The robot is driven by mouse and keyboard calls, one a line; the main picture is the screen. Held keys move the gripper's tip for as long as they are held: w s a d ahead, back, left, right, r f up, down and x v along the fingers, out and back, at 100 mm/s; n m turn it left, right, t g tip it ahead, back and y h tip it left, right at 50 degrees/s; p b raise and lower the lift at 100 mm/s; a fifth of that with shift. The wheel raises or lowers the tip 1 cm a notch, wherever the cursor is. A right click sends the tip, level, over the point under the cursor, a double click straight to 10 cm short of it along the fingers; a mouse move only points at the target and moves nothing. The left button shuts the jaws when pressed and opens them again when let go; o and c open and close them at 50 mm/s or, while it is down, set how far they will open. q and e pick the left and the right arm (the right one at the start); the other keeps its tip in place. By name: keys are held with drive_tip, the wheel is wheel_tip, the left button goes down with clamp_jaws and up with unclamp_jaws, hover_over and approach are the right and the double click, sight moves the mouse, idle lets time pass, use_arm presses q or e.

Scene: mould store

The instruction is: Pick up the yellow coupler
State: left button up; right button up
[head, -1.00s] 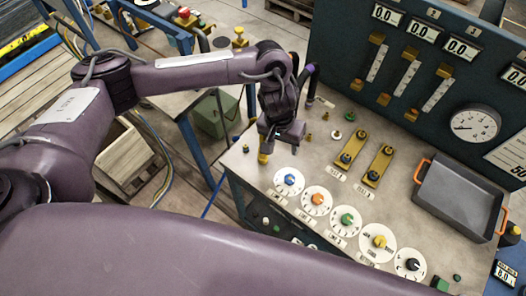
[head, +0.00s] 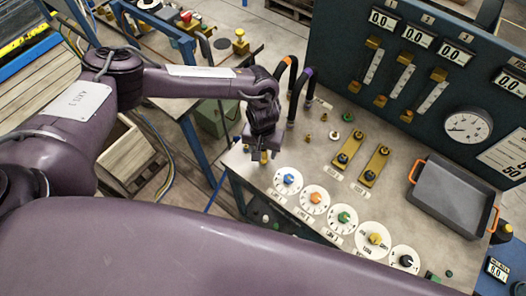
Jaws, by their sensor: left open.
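A small yellow piece, which looks like the yellow coupler (head: 264,157), stands at the bench's near left corner, mostly hidden by my left gripper. My left gripper (head: 260,153) is open and points down right over it. I cannot tell whether the fingers are around the piece or only in front of it, or whether they touch it. My right gripper is not in view.
Two black hoses, with orange (head: 287,60) and purple (head: 308,72) bands, rise just right of the gripper. Dials, including a blue-knobbed one (head: 288,180), line the bench front. A grey tray (head: 418,203) sits right. Small brass fittings (head: 308,138) stand near the hoses.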

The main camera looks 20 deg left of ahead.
use_arm(q)
drive_tip(key=shift+c, duration=0.7)
clamp_jaws()
drive_tip(key=shift+r, duration=0.15)
wheel_tip(320, 180, up, 8)
drive_tip(key=shift+r+b, duration=0.25)
drive_tip(key=shift+b, duration=0.75)
wheel_tip(320, 180, up, 11)
drive_tip(key=shift+r+p, duration=0.15)
drive_tip(key=shift+p, duration=0.3)
